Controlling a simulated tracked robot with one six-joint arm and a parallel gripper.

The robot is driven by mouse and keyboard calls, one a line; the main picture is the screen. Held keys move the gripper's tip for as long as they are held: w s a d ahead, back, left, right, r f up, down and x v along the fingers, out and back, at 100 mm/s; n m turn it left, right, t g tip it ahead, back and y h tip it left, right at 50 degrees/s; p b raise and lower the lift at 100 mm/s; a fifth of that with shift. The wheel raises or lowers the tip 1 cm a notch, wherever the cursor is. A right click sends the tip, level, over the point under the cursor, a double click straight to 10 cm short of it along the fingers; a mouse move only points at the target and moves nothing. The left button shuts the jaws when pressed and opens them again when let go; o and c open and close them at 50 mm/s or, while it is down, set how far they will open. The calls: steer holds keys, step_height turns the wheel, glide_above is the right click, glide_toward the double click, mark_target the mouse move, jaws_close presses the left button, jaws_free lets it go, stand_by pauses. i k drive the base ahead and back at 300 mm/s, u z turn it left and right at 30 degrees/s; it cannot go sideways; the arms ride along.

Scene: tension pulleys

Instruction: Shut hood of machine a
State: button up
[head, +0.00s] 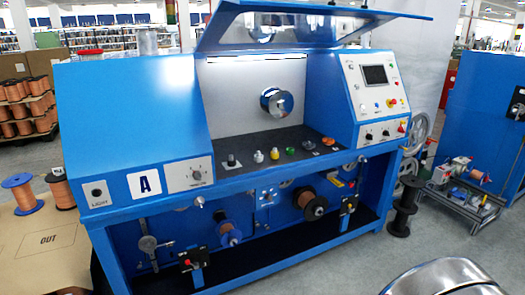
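Inside the bay, a shiny round wheel (277,102) is mounted on the grey back wall (228,95). Several small coloured items stand on the dark bay floor (260,143). The hood stands clear of the bay opening and nothing touches it. My gripper is not in view.
A control panel (375,75) is at the bay's right. Another blue machine (485,110) is at the far right. An "OUT" mat (45,240) with copper spools lies at left.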

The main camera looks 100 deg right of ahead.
mark_target(271, 28)
steer(key=u, duration=0.2)
steer(key=k, duration=2.65)
steer(key=z, duration=1.55)
